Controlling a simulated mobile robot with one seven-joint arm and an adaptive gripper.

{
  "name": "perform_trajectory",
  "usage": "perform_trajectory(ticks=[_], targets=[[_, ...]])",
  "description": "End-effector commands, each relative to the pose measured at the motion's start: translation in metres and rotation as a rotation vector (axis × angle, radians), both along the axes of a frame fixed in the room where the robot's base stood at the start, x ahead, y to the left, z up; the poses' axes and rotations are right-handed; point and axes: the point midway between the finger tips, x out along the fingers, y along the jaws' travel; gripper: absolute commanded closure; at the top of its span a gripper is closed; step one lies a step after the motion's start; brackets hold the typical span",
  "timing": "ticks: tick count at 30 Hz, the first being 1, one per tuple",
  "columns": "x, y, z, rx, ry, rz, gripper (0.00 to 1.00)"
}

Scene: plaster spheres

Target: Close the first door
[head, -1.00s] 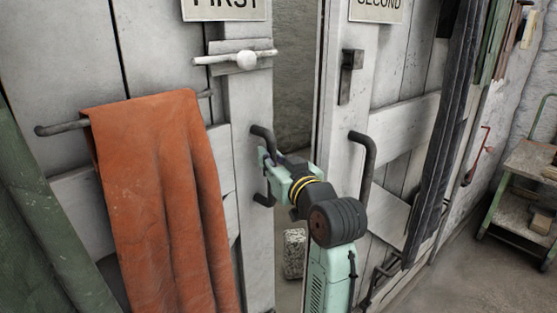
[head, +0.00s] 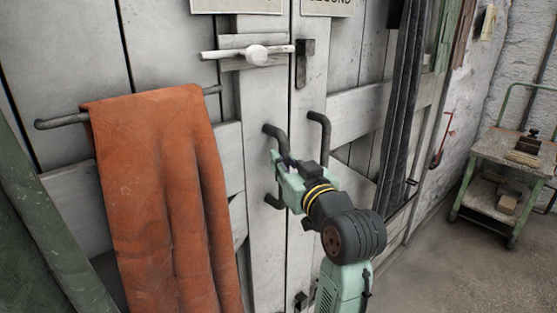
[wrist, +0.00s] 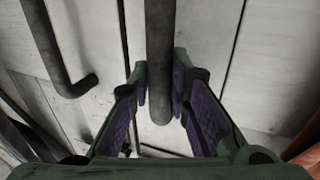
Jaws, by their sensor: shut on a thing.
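The first door (head: 262,105) is white planked wood, its sign cut off at the top of the head view. Its edge meets the second door (head: 345,60) at a thin dark seam. My gripper (head: 279,168) is shut on the first door's dark bar handle (head: 274,132). In the wrist view the handle (wrist: 160,60) runs between the two fingers of my gripper (wrist: 160,88). A sliding bolt (head: 230,54) with a white knob reaches toward a dark catch (head: 304,63) on the second door. I cannot tell whether it is engaged.
An orange cloth (head: 160,190) hangs from a rail on the first door. The second door's handle (head: 323,135) is close right of my gripper. Dark cloth strips (head: 405,90) hang further right. A green trolley (head: 500,165) stands on clear floor at the right.

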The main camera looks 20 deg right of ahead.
Motion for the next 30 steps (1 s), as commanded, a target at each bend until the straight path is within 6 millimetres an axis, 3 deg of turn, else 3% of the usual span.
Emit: perform_trajectory(ticks=[8,9,18,30], targets=[[-0.0054,-0.0031,-0.0008,-0.002,0.000,-0.010,1.00],[-0.0054,-0.0034,-0.0007,-0.002,0.000,-0.010,0.82],[-0.0039,-0.0034,-0.0006,-0.001,0.000,-0.009,0.62],[-0.0109,-0.0034,-0.0005,0.000,-0.001,-0.009,0.62]])
